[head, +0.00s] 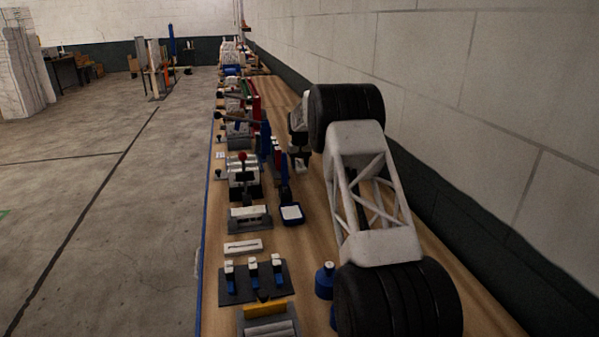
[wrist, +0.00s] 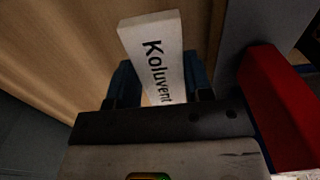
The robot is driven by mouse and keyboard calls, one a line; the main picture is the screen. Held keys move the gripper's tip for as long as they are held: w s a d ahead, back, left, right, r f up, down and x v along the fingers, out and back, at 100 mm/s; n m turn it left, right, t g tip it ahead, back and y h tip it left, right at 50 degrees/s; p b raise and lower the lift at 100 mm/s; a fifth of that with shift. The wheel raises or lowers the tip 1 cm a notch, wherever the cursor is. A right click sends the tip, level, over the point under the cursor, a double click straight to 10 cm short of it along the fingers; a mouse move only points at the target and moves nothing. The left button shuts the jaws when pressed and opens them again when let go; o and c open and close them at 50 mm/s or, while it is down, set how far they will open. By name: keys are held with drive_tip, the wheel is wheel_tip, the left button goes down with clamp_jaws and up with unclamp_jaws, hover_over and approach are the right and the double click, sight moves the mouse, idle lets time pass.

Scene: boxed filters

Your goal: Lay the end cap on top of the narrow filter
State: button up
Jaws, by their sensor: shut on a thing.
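In the wrist view, my gripper (wrist: 160,75) has its two dark blue fingers on either side of a white block (wrist: 152,45) printed "Koluvent". The gripper is shut on this block, which lies between the fingers and sticks out beyond them. Its lower part is hidden by the dark bar of my gripper. I cannot tell from the print whether it is the end cap or a boxed filter. In the head view, I cannot make out the narrow filter or the end cap, and my own arm covers the right part of the bench.
A red block (wrist: 282,105) and a grey panel (wrist: 250,40) stand close to the right of the held block. The wooden bench (head: 310,235) carries several fixtures along its left side, including a grey stand with blue-and-white pieces (head: 254,288). A wall (head: 480,110) runs along the right.

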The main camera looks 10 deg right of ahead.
sight(300, 165)
drive_tip(key=shift+w, duration=0.1)
idle(0.3)
drive_tip(key=shift+f, duration=1.8)
drive_tip(key=shift+f, duration=0.15)
drive_tip(key=o, duration=0.9)
wheel_tip(300, 165, up, 12)
drive_tip(key=shift+f, duration=0.25)
drive_tip(key=shift+r, duration=0.4)
